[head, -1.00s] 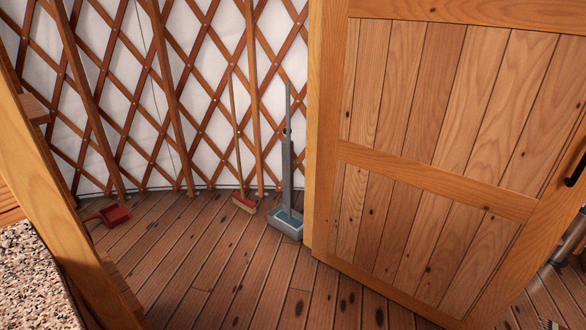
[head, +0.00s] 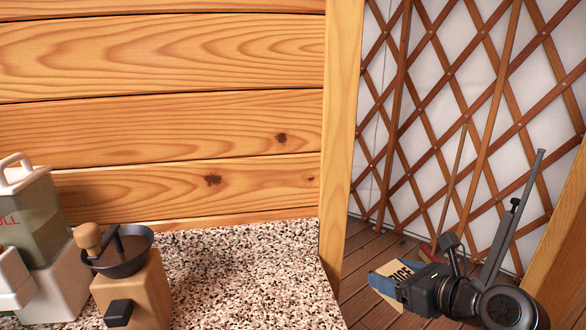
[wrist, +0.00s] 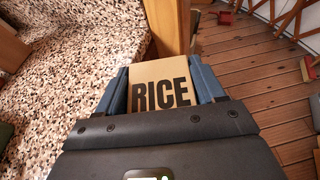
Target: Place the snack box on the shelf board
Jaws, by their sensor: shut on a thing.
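My gripper (head: 392,284) is at the lower right of the head view, over the floor just right of a wooden post. Its blue fingers are shut on a tan box with "RICE" printed in black (head: 405,271). In the wrist view the rice box (wrist: 163,82) sits squarely between the two fingers (wrist: 163,92), its lettered face toward the camera. No box marked as a snack is in view. I cannot make out a shelf board in either current view.
A speckled counter (head: 235,262) fills the lower left, with a wooden grinder (head: 135,290) and a white-lidded container (head: 35,215) on it. The wooden post (head: 341,130) stands at its right edge.

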